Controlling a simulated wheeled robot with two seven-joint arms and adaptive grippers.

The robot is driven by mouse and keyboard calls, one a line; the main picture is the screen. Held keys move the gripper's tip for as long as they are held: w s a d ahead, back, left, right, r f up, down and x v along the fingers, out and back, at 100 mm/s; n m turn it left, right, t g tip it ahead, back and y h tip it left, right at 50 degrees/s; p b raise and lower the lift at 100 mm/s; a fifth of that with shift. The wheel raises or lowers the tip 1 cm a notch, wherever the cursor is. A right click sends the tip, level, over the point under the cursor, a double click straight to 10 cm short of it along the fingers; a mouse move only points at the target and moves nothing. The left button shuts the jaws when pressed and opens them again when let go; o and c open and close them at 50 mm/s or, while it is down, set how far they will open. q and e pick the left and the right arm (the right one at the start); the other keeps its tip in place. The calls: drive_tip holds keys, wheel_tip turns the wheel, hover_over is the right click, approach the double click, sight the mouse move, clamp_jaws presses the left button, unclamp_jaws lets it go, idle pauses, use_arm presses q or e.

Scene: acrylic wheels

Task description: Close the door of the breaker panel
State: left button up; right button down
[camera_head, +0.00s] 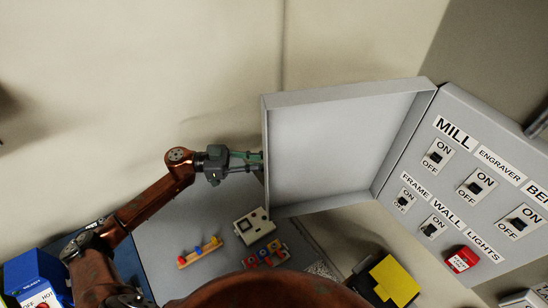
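The breaker panel (410,219) is a grey box on the right, with labelled switches on its face. Its grey door (340,145) stands wide open to the left of the panel, hinged at the panel's left side, with its inner face and raised rim showing. My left gripper (256,162) is at the door's free left edge, at about mid height. Its fingertips meet or pass behind that edge, so I cannot tell whether they touch it or how far apart they are. My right gripper is not in view.
Below the door, a grey surface holds a cream device (254,226), a rack with coloured pieces (200,253) and a red-and-blue block (266,256). A blue box (35,277) is at bottom left. A yellow-and-black object (392,280) lies below the panel. A red switch (462,261) is on the panel.

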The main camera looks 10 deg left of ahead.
sight(275, 161)
use_arm(q)
drive_tip(key=x, duration=0.3)
drive_tip(key=shift+w+f, duration=0.1)
drive_tip(key=shift+w, duration=0.15)
drive_tip(key=c, duration=0.4)
clamp_jaws()
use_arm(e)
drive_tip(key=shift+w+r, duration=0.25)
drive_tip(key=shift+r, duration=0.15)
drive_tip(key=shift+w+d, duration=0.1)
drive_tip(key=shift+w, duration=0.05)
